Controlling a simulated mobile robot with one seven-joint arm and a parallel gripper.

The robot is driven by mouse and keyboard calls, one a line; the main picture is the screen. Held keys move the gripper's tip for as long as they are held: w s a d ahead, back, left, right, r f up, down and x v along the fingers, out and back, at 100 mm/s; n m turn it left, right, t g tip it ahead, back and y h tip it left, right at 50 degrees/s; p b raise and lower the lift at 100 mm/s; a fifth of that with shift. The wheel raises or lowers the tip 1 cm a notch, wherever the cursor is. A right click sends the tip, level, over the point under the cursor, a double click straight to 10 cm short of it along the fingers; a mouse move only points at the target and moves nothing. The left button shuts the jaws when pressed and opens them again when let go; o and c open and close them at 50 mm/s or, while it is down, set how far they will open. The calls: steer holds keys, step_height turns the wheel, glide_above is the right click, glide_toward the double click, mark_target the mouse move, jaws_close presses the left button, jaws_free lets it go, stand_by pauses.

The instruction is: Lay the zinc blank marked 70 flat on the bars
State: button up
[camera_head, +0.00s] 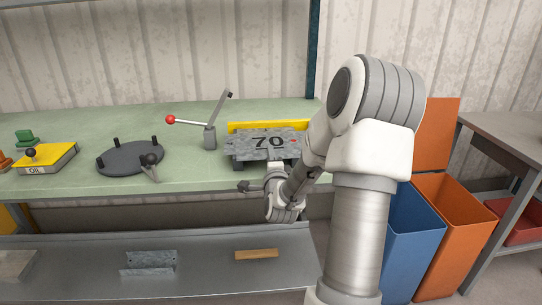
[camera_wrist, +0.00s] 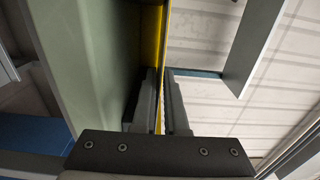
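The zinc blank marked 70 (camera_head: 268,143) is a grey mottled sheet with dark digits. It lies about level above the green bench in the head view, in front of a yellow bar. Whether it rests fully on the bars beneath cannot be told, since it hides them. My gripper (camera_head: 275,172) is at the front edge of the blank. In the wrist view my gripper (camera_wrist: 163,100) has its two dark fingers close together, with a thin pale and yellow strip showing between them. I cannot tell whether they clasp the blank's edge.
A red-knobbed lever (camera_head: 188,122) stands left of the blank. A dark round plate (camera_head: 128,160) and a yellow OIL box (camera_head: 45,158) sit farther left. The lower shelf (camera_head: 205,275) holds metal pieces and a wooden strip. Blue (camera_head: 410,240) and orange bins (camera_head: 458,240) stand to the right.

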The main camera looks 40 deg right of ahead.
steer(key=o, duration=0.4)
steer(key=shift+c, duration=0.2)
steer(key=p+v, duration=0.4)
steer(key=v, duration=0.5)
steer(key=shift+r+p, duration=0.25)
steer(key=shift+p, duration=0.05)
steer(key=shift+s+p, duration=0.2)
steer(key=shift+p, duration=0.3)
steer(key=shift+s+p, duration=0.1)
steer(key=shift+p, duration=0.35)
